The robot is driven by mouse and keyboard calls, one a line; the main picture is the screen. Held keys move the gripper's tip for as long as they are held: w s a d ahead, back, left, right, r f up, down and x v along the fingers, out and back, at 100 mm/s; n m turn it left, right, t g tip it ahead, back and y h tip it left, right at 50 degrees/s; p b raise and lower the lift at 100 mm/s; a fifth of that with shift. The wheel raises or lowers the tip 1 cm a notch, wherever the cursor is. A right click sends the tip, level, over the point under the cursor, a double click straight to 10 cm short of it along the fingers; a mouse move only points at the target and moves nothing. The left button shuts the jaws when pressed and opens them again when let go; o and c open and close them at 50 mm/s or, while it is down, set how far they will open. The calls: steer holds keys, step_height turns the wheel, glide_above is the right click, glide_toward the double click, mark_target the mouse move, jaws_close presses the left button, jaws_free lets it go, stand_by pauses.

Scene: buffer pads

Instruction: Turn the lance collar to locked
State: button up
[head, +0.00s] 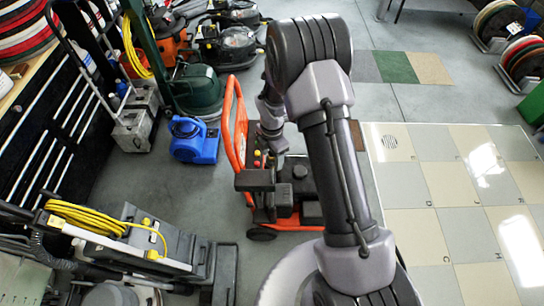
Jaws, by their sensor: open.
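An orange-framed machine (230,140) with a black body and small wheels stands on the floor in the middle of the head view. Small yellow and red parts show on its upper front. My gripper (272,150) hangs down over this machine, close to its panel, with its jaws open. The fingertips are small and dark against the machine, so I cannot tell whether they touch anything. I cannot make out the lance or its collar; my arm covers the right part of the machine.
A blue blower (194,140) and a green machine (196,92) stand to the left. A grey cleaner with a yellow cord (105,220) is at the lower left. Tiled floor (430,185) on the right is clear.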

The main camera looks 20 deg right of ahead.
steer(key=shift+f, duration=0.2)
jaws_close()
